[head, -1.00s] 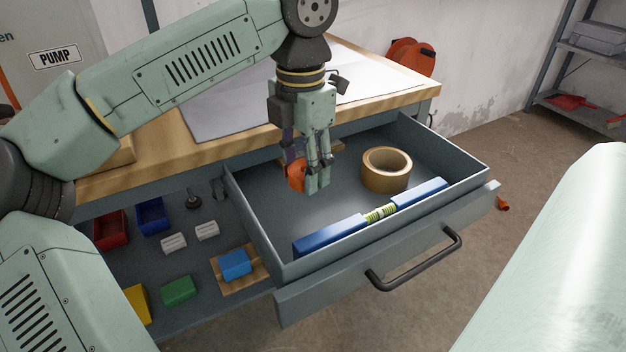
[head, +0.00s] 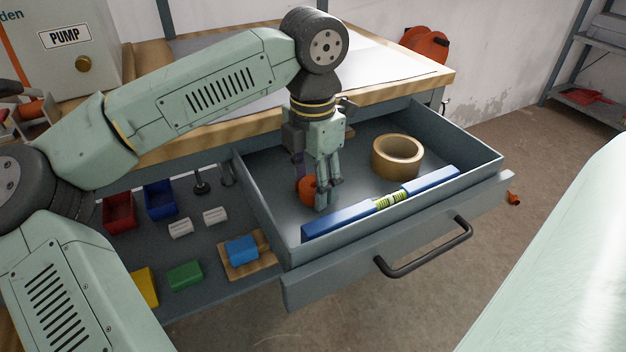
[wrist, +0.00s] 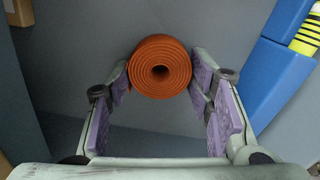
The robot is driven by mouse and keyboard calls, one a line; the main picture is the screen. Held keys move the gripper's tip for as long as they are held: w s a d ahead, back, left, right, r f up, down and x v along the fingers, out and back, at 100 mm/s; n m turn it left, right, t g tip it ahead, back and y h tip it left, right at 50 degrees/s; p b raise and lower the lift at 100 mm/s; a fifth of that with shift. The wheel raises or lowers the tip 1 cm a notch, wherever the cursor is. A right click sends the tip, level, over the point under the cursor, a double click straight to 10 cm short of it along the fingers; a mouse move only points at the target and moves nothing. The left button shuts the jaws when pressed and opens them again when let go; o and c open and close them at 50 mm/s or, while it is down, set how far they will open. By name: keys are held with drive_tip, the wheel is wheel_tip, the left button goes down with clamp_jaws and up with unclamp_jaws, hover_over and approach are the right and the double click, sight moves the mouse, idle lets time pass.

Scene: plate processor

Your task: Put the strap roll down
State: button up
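The strap roll (head: 306,190) is an orange coil. In the wrist view, the strap roll (wrist: 160,50) shows its round end and dark centre hole between the two purple-padded fingertips. My gripper (head: 320,200) points down inside the open drawer (head: 345,262), near its left side. In the wrist view, my gripper (wrist: 160,75) has both fingertips against the roll's sides and is shut on it. The roll is low, close to the drawer floor; whether it touches the floor I cannot tell.
A blue spirit level (head: 340,221) lies along the drawer's front. A tan tape roll (head: 397,157) sits towards its right. A wooden piece lies at the drawer's back, partly hidden. Left of the drawer, a lower shelf holds red (head: 119,211) and blue (head: 160,200) bins and coloured blocks.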

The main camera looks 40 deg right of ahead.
sight(313, 186)
drive_tip(key=o, duration=0.3)
drive_tip(key=shift+o, duration=0.2)
drive_tip(key=shift+r, duration=0.1)
wheel_tip(313, 186, up, 12)
drive_tip(key=p, duration=0.2)
drive_tip(key=shift+r, duration=0.15)
